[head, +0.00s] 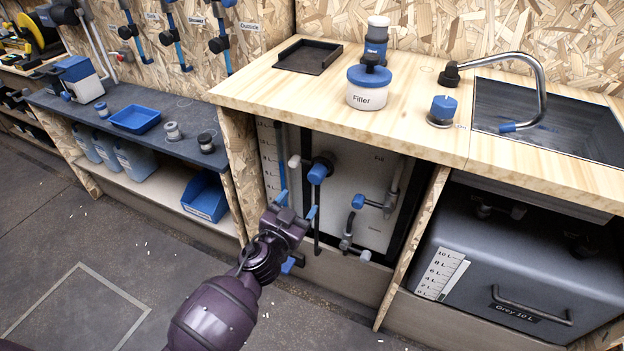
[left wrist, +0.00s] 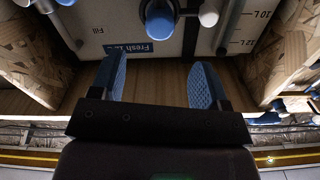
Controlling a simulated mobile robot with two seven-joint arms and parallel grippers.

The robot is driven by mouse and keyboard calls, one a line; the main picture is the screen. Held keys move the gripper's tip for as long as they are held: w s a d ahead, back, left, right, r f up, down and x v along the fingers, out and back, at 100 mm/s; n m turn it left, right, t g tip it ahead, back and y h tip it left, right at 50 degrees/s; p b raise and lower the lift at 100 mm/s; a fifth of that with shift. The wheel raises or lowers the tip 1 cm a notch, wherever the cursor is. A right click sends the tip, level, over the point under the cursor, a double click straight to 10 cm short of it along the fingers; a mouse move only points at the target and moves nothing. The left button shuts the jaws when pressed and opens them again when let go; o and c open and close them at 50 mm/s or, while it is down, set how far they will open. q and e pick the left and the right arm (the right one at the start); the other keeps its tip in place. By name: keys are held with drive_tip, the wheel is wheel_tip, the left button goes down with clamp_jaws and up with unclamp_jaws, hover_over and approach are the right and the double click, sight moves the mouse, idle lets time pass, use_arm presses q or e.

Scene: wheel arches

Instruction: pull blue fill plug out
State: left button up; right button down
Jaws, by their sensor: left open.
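The blue fill plug (head: 318,173) sits on a dark round fitting at the upper part of the pale tank panel (head: 345,190), under the wooden counter. It also shows at the top middle of the left wrist view (left wrist: 160,22), in its dark ring. My left gripper (head: 297,206) is open, with blue pads on both fingers, and is in front of and below the plug in the head view. In the left wrist view the gap between its fingers (left wrist: 157,80) is empty and lines up roughly with the plug, apart from it. My right gripper is not in view.
A blue-handled valve (head: 358,201) and pipes are right of the plug. The counter (head: 290,95) overhangs above, and wooden dividers flank the bay. A grey tank (head: 500,260) stands right; a dark shelf (head: 160,105) is left. Floor in front is clear.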

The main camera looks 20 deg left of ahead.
sight(314, 180)
use_arm(q)
drive_tip(key=w, duration=0.5)
drive_tip(key=w+b, duration=0.1)
drive_tip(key=w, duration=0.4)
drive_tip(key=shift+w+d+r, duration=0.1)
drive_tip(key=shift+w+d, duration=0.1)
drive_tip(key=shift+w, duration=0.15)
